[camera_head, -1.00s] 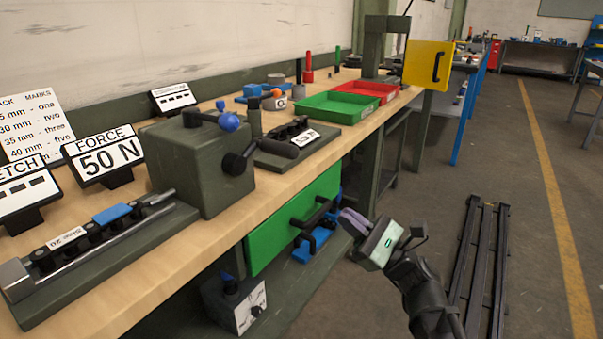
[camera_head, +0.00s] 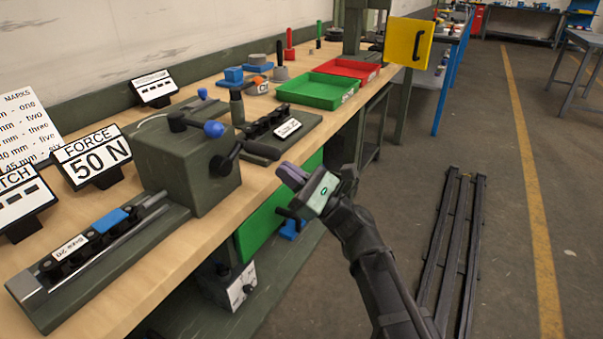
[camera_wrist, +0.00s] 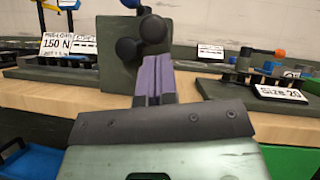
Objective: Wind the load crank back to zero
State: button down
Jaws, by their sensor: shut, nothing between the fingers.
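The load crank (camera_head: 222,164) is a black hub and arm on the front face of a green-grey box (camera_head: 175,155). Its dark handle (camera_head: 262,150) sticks out toward the aisle. In the wrist view the crank shows as two black rounded ends (camera_wrist: 153,28) straight ahead, just above my fingertips. My gripper (camera_head: 292,174) has purple-grey fingers, shut and empty. It is off the bench edge, close to the handle's outer end and a little below it. The fingers (camera_wrist: 154,80) hide part of the box face. A FORCE sign (camera_head: 98,157) reads 50 N.
A lever with a blue ball (camera_head: 213,129) is on top of the box. A rail fixture with a blue block (camera_head: 110,220) lies in front of it. A holder labelled with a size (camera_head: 287,128) and a green tray (camera_head: 322,91) stand behind.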

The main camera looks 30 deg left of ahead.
jog(key=shift+s+a+r, duration=0.1)
jog(key=shift+r, duration=0.35)
jog(key=shift+r+n+g+p, duration=0.4)
jog(key=shift+n+g+p, duration=0.2)
jog(key=shift+n, duration=0.4)
